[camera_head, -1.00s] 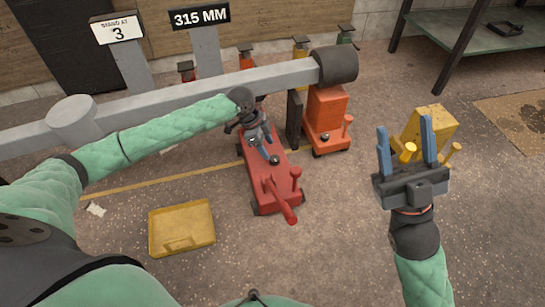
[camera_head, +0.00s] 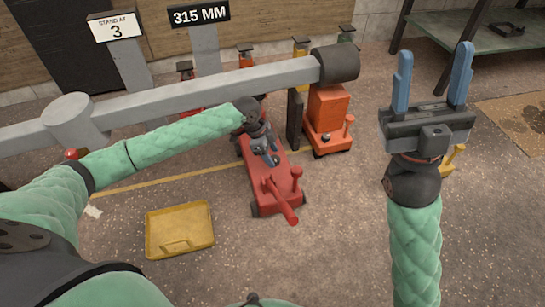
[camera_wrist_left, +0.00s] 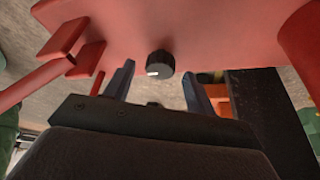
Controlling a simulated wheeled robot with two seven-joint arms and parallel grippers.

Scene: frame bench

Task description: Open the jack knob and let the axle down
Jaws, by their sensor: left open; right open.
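A red floor jack (camera_head: 267,185) stands on the floor under the grey axle beam (camera_head: 215,88). Its black knob (camera_wrist_left: 160,64), with a white mark, shows in the left wrist view. My left gripper (camera_head: 268,153) is at the jack. In the left wrist view the open fingers (camera_wrist_left: 157,75) point at the knob, one to each side, with no clear contact. The knob is hidden in the head view. My right gripper (camera_head: 432,65) is open and empty, raised at the right.
An orange jack (camera_head: 327,115) stands behind the red one, near the beam's dark end (camera_head: 336,64). A yellow jack (camera_head: 449,160) is mostly hidden behind my right gripper. A yellow tray (camera_head: 180,230) lies on the floor. Signs read "STAND AT 3" (camera_head: 114,27) and "315 MM" (camera_head: 199,15).

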